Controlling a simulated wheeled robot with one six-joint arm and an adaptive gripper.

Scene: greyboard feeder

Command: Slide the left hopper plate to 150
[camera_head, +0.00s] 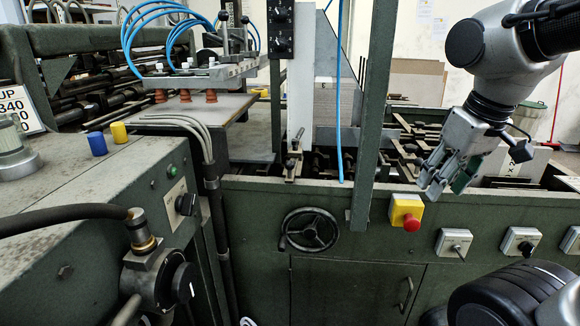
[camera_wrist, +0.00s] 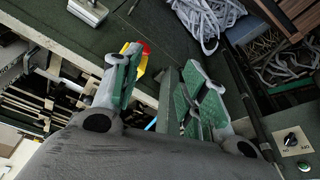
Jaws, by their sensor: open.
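A tall pale grey upright plate (camera_head: 312,85) stands in the hopper area in the head view, left of the green post. I take it to be the left hopper plate, but cannot be sure. A small metal clamp with a handle (camera_head: 293,158) sits near its foot. I cannot read any scale or the 150 mark. My gripper (camera_head: 440,188) hangs to the right of the post, above the machine's front edge and apart from the plate. In the wrist view my gripper (camera_wrist: 163,62) shows its green-padded fingers spread with nothing between them.
A green post (camera_head: 374,110) stands between my gripper and the plate. A red button on a yellow box (camera_head: 406,212) sits below my gripper. A handwheel (camera_head: 310,231) is on the front panel. A blue hose (camera_head: 339,110) hangs beside the plate. Metal bars (camera_head: 410,150) lie behind the edge.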

